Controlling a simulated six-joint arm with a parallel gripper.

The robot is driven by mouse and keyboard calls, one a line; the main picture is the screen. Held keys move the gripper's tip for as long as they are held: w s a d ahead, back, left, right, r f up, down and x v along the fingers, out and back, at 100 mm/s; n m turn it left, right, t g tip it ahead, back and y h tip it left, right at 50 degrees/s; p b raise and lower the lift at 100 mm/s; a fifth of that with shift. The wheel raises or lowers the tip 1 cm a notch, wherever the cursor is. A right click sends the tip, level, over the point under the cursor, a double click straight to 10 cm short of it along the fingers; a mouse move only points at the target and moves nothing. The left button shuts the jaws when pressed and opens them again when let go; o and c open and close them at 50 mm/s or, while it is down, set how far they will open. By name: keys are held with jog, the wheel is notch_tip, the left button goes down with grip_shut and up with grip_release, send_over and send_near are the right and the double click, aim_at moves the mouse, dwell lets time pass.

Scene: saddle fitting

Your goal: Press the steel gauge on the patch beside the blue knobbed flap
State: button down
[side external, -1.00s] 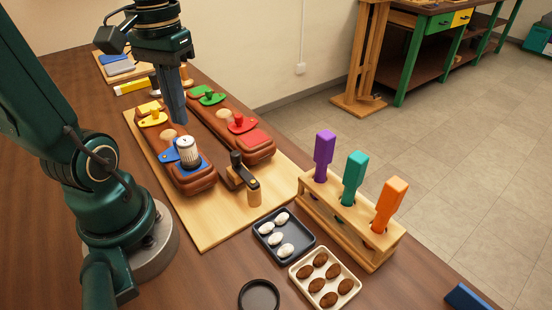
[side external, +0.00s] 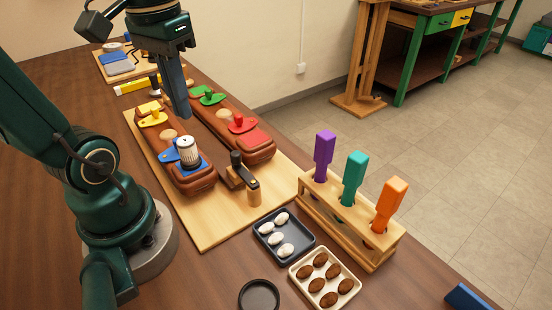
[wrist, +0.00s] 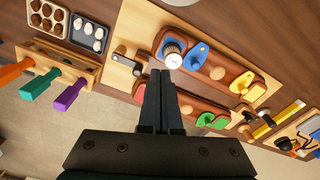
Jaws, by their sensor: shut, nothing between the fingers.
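My gripper (side external: 183,114) is shut and empty. In the side view it hangs behind the gauge, apart from it, above the gap between the two pads.
A yellow knobbed flap (side external: 152,118) is farther along the left pad. The right pad carries red (side external: 241,124) and green (side external: 209,97) flaps. A small black-and-wood clamp (side external: 243,178) stands in front. A rack (side external: 345,225) with colored handles and two trays are at right.

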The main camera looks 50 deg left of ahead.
jog(key=w+d+f+m+t, duration=0.1)
jog(key=d+f+m+t, duration=0.2)
jog(key=d, duration=0.4)
jog(key=shift+m+t, duration=0.6)
jog(key=shift+t, duration=0.4)
jog(key=shift+w+f, duration=0.1)
